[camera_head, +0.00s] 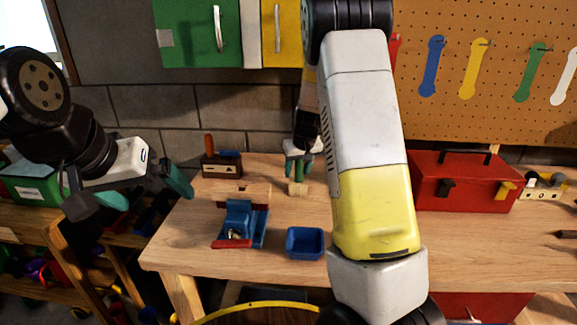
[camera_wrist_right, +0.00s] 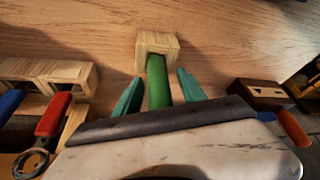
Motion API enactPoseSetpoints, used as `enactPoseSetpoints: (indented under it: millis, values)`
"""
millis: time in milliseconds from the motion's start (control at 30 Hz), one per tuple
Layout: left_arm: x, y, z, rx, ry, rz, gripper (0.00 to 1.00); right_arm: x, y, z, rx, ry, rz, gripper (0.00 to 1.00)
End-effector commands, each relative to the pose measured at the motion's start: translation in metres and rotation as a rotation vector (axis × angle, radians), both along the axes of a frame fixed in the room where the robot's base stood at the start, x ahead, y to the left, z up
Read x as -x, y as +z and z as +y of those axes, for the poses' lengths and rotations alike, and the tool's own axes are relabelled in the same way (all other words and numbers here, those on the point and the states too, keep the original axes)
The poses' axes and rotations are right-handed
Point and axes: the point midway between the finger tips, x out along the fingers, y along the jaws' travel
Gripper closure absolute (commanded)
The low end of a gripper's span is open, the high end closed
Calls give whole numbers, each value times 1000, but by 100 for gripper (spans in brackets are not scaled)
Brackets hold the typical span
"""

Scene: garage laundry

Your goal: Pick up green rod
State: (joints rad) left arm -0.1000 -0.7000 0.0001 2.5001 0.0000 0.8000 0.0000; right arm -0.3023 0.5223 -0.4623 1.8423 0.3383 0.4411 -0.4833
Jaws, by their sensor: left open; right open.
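The green rod (camera_wrist_right: 157,82) stands in a small wooden block (camera_wrist_right: 157,45) on the workbench, as the right wrist view shows. In the head view the block (camera_head: 297,189) is near the back of the bench, with the rod (camera_head: 299,173) above it, partly covered. My right gripper (camera_wrist_right: 159,88) is open, with one teal finger on each side of the rod. I see gaps between rod and fingers. In the head view my right gripper (camera_head: 301,163) is just above the block. My left gripper (camera_head: 144,190) is open and empty, left of the bench.
A blue vise (camera_head: 240,222) and a blue tray (camera_head: 305,243) stand in front of the block. A dark wooden holder (camera_head: 222,168) with orange and blue handles is behind left. A red toolbox (camera_head: 465,182) is at right. Red and blue handles (camera_wrist_right: 52,115) show at the wrist view's left.

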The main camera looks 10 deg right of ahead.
Motion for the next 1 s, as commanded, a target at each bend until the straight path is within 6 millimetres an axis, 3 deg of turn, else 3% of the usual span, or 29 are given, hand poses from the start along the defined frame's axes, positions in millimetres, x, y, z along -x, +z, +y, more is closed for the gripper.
enactPoseSetpoints:
  millis: [67,300,733,1000]
  values:
    - [0,0,0,0,0,0,0,0,0,0,0,0,0,52]
    - [0,0,0,0,0,0,0,0,0,0,0,0,0,99]
    - [0,0,0,0,0,0,0,0,4,0,-1,0,-1,100]
    - [0,0,0,0,0,0,0,-1,37,1,-1,2,-4,100]
